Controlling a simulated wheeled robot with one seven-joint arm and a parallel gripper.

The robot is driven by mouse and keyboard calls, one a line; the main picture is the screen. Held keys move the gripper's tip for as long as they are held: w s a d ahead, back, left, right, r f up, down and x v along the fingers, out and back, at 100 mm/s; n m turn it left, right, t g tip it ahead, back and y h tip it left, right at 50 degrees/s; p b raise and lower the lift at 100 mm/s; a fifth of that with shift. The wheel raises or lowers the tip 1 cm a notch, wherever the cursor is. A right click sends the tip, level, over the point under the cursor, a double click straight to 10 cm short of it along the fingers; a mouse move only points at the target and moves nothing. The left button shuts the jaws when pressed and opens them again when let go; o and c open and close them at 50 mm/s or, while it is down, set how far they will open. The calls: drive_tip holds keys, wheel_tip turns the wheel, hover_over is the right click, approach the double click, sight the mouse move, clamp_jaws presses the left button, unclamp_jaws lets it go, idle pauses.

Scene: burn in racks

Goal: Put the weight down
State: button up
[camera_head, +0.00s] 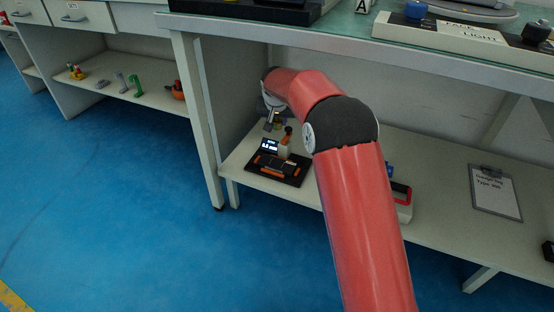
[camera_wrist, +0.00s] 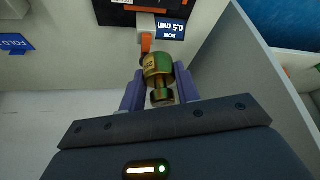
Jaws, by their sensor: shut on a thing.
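In the wrist view a brass weight (camera_wrist: 158,68), with a rounded body and a narrower neck and knob, sits between the two purple fingers of my gripper (camera_wrist: 159,92). My gripper is shut on it. In the head view my gripper (camera_head: 274,122) is small and partly dark, at the end of my red arm, over the left part of the lower shelf (camera_head: 440,202). It is just above and behind a black device (camera_head: 279,170) with a lit display. I cannot tell the weight's exact height above the shelf.
The display (camera_wrist: 170,28) reads "BOW 0.5 mm" in the wrist view, near an orange part. A grey side panel (camera_wrist: 235,65) stands close on the right there. A clipboard (camera_head: 495,193) lies farther right on the shelf. A red-and-white item (camera_head: 402,200) is partly behind my arm.

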sight(277, 159)
wheel_tip(277, 159, down, 16)
drive_tip(key=shift+r+b, duration=0.2)
drive_tip(key=shift+b, duration=0.9)
drive_tip(key=shift+f, duration=0.15)
drive_tip(key=o, duration=1.1)
drive_tip(key=shift+s+r, duration=0.15)
drive_tip(key=shift+r, duration=0.4)
drive_tip(key=p+v, duration=0.1)
drive_tip(key=v, duration=1)
drive_tip(key=shift+d+r, duration=0.1)
